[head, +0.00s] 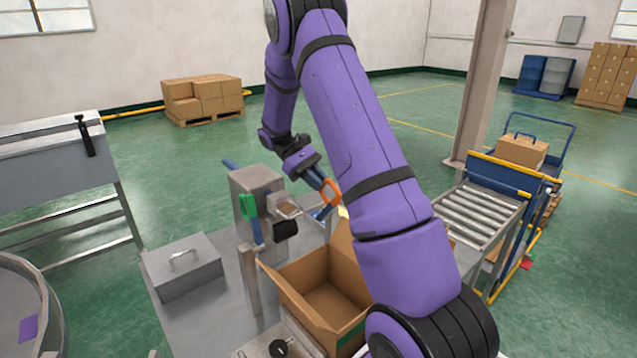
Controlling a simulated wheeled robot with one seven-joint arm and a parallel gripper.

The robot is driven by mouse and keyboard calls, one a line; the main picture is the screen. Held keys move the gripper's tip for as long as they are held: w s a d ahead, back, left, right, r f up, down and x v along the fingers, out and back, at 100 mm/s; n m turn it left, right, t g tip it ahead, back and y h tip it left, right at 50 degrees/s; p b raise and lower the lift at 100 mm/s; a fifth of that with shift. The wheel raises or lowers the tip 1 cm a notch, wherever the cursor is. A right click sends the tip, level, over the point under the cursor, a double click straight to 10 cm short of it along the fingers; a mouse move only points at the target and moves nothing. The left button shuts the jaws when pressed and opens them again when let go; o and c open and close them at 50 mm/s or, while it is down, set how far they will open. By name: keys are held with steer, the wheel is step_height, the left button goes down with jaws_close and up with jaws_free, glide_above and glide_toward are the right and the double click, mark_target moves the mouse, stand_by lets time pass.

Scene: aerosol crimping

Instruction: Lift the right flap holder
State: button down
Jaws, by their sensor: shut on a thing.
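The gripper is shut on an orange-handled part (331,192), which appears to be the right flap holder. Its lower part is mostly hidden behind my arm and the box flap. The box stands open on the bench with its left flap spread outward; my arm hides much of its right side. A similar holder with a green handle (248,204) stands to the left of the box.
A grey machine block (257,190) stands behind the box. A metal case (182,267) lies on the bench at left. A roller conveyor (478,212) is at right, beside a post (481,90). A round metal tub (25,310) is at lower left.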

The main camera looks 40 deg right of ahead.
steer(key=shift+w+f+g, duration=0.1)
steer(key=shift+w+g, duration=0.6)
steer(key=shift+w, duration=0.05)
steer(key=c, duration=1.1)
jaws_free()
steer(key=shift+c, duration=0.2)
steer(key=shift+w, duration=0.1)
steer(key=v, duration=1)
steer(key=shift+w, duration=0.25)
